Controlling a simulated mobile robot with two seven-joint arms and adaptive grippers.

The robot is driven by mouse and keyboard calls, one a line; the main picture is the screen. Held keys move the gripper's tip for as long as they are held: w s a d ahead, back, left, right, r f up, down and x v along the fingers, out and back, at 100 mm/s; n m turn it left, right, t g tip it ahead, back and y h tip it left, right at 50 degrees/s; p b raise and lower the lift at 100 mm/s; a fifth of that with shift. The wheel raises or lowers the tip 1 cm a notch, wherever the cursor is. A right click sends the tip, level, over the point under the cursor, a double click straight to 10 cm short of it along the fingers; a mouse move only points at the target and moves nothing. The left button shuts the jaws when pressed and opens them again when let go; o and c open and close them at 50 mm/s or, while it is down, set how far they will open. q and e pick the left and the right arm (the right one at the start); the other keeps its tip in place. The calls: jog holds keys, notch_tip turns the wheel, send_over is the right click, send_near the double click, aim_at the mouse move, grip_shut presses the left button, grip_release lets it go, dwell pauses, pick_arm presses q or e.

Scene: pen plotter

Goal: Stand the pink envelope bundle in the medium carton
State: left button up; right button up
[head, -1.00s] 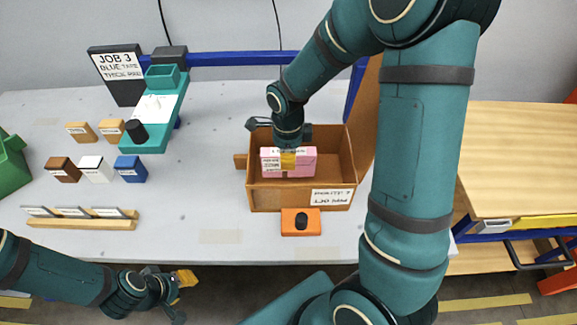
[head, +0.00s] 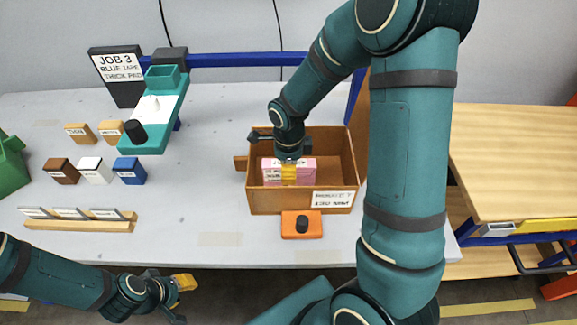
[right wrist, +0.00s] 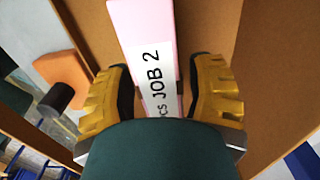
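The pink envelope bundle (head: 308,170) is upright inside the open brown carton (head: 265,200), its lower part hidden by the front wall. I cannot tell if it touches the carton floor. My right gripper (head: 288,173) reaches down from above, one yellow finger across the bundle's near face. In the right wrist view the fingers (right wrist: 160,90) lie on both sides of the bundle (right wrist: 145,15), close to its faces, with a white "JOB 2" label on its top edge. My left gripper (head: 184,298) is empty beyond the table's front edge, fingers apart.
An orange block with a black knob (head: 290,230) sits before the carton. Left are a teal stand (head: 175,105), a "JOB 3" sign (head: 118,62), several small blocks (head: 95,172) and a wooden rack (head: 80,223). A wooden-topped bench (head: 515,150) stands right. The table's middle is clear.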

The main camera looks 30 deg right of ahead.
jog(key=shift+r, duration=0.2)
notch_tip(320, 180, up, 12)
jog(key=p, duration=0.3)
jog(key=shift+f, duration=0.1)
dwell(0.5)
